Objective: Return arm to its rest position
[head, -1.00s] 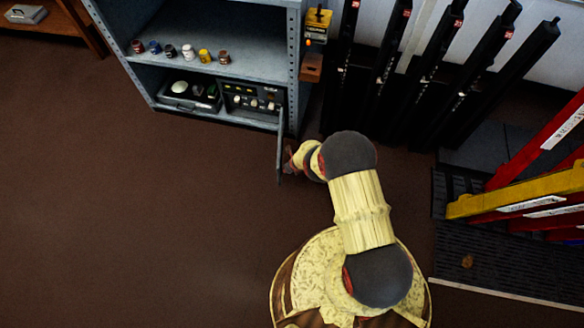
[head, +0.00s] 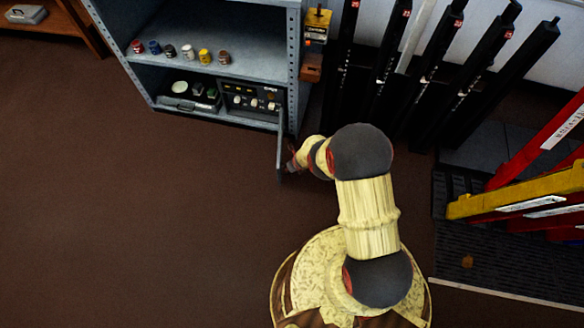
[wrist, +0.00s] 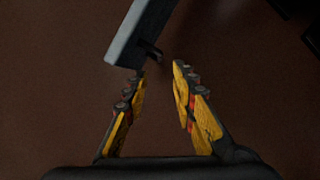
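My arm reaches forward from my base toward the lower right corner of the grey cabinet. My gripper (head: 291,162) is mostly hidden behind my wrist in the head view, close to the edge of an open cabinet door (head: 281,158). In the wrist view my gripper (wrist: 158,75) has its two yellow fingers apart with nothing between the tips. The grey door edge (wrist: 138,30) with a small dark handle (wrist: 152,54) lies just beyond the fingertips. I cannot tell whether the left fingertip touches it.
The grey cabinet (head: 292,60) holds small jars (head: 187,51) on a shelf and a panel with knobs (head: 252,97) below. Black levers (head: 425,75) stand at the back right, red and yellow levers (head: 520,192) at the right. The brown floor (head: 150,220) at left is clear.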

